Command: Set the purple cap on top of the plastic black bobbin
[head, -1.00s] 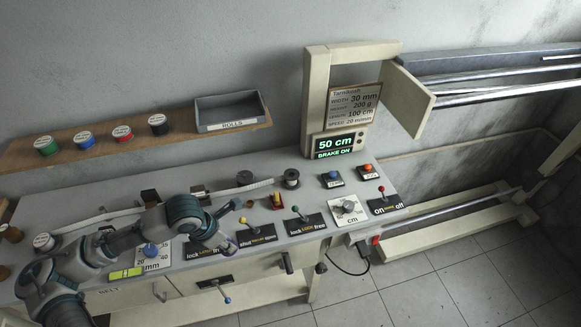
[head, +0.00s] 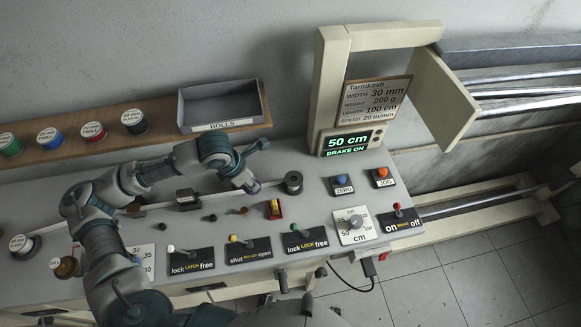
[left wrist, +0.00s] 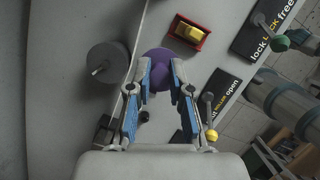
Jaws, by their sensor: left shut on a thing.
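My left gripper (head: 250,186) is shut on the purple cap (left wrist: 158,66), which shows between the fingertips in the left wrist view (left wrist: 160,88). A dark grey disc with a thin spindle (left wrist: 108,62) lies left of the cap in the left wrist view, across a pale strip.
A red-framed yellow switch (head: 274,209) and lever panels (head: 248,251) stand in front of the gripper. A blue button (head: 342,182) and display post (head: 351,141) are to the right. The shelf behind holds several rolls and a grey tray (head: 222,106).

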